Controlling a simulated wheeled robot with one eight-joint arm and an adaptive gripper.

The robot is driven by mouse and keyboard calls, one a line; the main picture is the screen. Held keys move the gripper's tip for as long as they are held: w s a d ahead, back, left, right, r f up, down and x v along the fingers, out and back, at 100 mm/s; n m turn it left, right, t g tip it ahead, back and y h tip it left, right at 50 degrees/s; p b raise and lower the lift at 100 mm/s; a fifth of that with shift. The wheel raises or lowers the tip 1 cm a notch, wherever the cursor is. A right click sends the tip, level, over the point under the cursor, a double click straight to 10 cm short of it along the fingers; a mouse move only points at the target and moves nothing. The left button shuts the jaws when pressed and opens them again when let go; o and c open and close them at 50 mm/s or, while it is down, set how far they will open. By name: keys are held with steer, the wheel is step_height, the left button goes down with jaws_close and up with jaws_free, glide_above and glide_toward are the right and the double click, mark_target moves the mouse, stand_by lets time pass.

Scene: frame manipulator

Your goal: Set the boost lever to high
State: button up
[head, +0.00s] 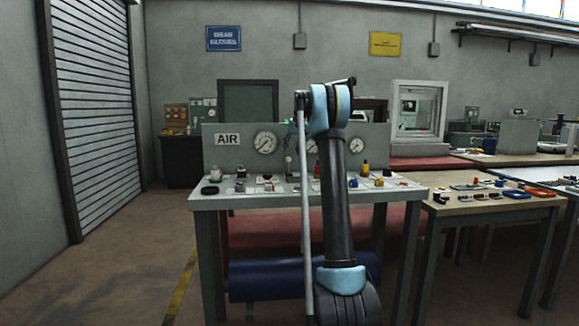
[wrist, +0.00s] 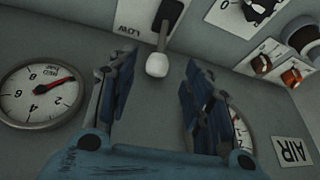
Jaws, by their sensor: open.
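The boost lever (wrist: 157,64) shows in the wrist view as a dark stem with a white knob, rising from a pale plate (wrist: 131,14) marked LOW. The rest of the plate's marking is out of view. My gripper (wrist: 160,76) is open, with one finger on each side of the white knob in the picture. I see gaps between the knob and both fingers, and cannot tell how deep the knob lies between them. In the head view my arm hides most of the gripper and part of the panel.
The AIR panel (head: 228,160) stands at the back of a grey bench (head: 210,199), with gauges (head: 265,142) on it. Several small controls cover the bench top. The wrist view shows a gauge (wrist: 38,95) at left and switches (wrist: 278,64) at right. Another table (head: 480,208) stands right.

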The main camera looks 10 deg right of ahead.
mark_target(289, 161)
steer(key=x, duration=0.8)
steer(key=shift+w+a+f, duration=0.1)
steer(key=shift+f, duration=0.2)
